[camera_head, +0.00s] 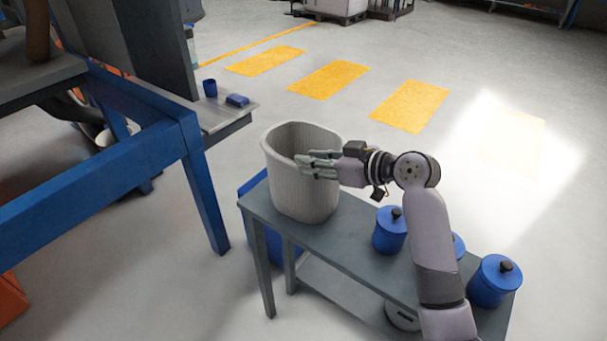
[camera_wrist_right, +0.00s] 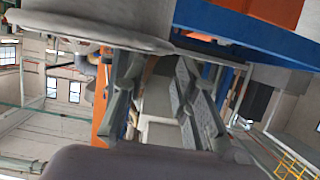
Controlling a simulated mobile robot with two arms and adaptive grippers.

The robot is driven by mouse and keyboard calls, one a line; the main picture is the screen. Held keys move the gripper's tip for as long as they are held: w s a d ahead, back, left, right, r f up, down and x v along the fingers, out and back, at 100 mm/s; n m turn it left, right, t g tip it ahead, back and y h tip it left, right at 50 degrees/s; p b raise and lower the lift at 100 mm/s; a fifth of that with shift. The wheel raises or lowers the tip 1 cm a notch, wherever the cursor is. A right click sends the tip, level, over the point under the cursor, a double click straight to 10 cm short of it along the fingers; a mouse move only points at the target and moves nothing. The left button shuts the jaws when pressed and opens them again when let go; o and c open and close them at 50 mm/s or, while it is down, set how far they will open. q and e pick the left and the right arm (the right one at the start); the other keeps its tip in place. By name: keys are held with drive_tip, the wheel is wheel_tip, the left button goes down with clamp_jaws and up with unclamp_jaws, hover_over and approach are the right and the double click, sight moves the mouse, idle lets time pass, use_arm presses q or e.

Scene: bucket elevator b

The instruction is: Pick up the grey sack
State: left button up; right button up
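The only grey sack-like thing I see is a tall, light grey, ribbed, open-topped container (camera_head: 302,192). It stands upright at the far left end of a small grey table (camera_head: 350,238). My right gripper (camera_head: 312,165) comes in from the right at its upper part, near the rim, and covers some of its side. I cannot tell whether the fingers touch it. In the right wrist view the gripper's fingers (camera_wrist_right: 160,105) are spread, with nothing clearly held between them. A pale rounded edge shows there at the upper left. My left gripper is not in view.
Blue lidded canisters (camera_head: 389,231) (camera_head: 494,281) stand on the table by my right arm, one partly hidden. A blue metal frame (camera_head: 205,190) stands at the left. A blue cup (camera_head: 210,88) and blue box (camera_head: 237,100) sit on a grey ledge. Floor behind the table is clear.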

sight(289, 160)
drive_tip(key=p+x, duration=0.2)
drive_tip(key=x, duration=0.4)
drive_tip(key=shift+a+f, duration=0.25)
drive_tip(key=shift+w+a+f+p, duration=0.25)
drive_tip(key=shift+a+p, duration=0.05)
drive_tip(key=shift+a, duration=0.05)
drive_tip(key=shift+d, duration=0.1)
drive_tip(key=shift+c, duration=0.6)
clamp_jaws()
